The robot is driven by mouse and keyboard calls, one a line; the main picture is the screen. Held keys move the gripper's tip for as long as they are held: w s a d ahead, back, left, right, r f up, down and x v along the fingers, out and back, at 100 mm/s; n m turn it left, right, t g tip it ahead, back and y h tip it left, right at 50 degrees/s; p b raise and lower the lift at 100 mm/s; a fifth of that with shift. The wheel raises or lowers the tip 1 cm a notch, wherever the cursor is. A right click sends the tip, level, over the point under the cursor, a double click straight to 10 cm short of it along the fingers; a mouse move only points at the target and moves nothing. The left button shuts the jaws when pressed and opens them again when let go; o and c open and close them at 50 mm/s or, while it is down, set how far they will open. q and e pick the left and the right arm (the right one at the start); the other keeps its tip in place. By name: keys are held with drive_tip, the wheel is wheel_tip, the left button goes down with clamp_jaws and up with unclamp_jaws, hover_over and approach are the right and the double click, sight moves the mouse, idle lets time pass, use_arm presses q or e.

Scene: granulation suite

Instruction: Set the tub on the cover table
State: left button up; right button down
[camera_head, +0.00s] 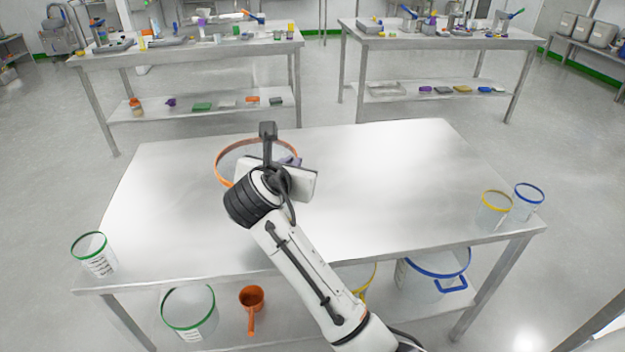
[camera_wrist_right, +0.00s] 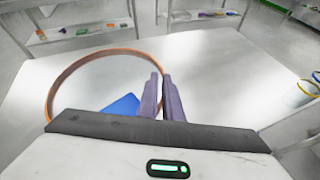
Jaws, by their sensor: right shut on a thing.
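The tub (camera_head: 222,176), clear with an orange rim, is over the far left part of the near steel table (camera_head: 400,190), which I take as the cover table. My right gripper (camera_head: 291,162) is at the right side of the tub, and my wrist hides part of it. In the right wrist view the orange rim of the tub (camera_wrist_right: 72,68) runs to the purple fingers of my right gripper (camera_wrist_right: 166,95), which are shut on it. I cannot tell whether the tub's base touches the table. My left gripper is not in view.
A green-rimmed beaker (camera_head: 95,258) stands at the front left corner. Yellow-rimmed (camera_head: 492,212) and blue-rimmed (camera_head: 528,203) beakers stand at the right edge. Buckets and an orange scoop (camera_head: 251,298) are on the lower shelf. The middle of the tabletop is clear. A blue piece (camera_wrist_right: 122,107) shows within the rim.

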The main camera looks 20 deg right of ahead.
drive_tip(key=f, duration=0.2)
drive_tip(key=w+f, duration=0.1)
drive_tip(key=f, duration=0.3)
drive_tip(key=shift+w+a+f+b, duration=0.1)
drive_tip(key=shift+w+a+b, duration=0.05)
drive_tip(key=shift+w+b, duration=0.25)
wheel_tip(320, 180, down, 4)
drive_tip(key=shift+f, duration=0.1)
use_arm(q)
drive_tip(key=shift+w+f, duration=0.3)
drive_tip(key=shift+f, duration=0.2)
use_arm(e)
drive_tip(key=c, duration=1.9)
unclamp_jaws()
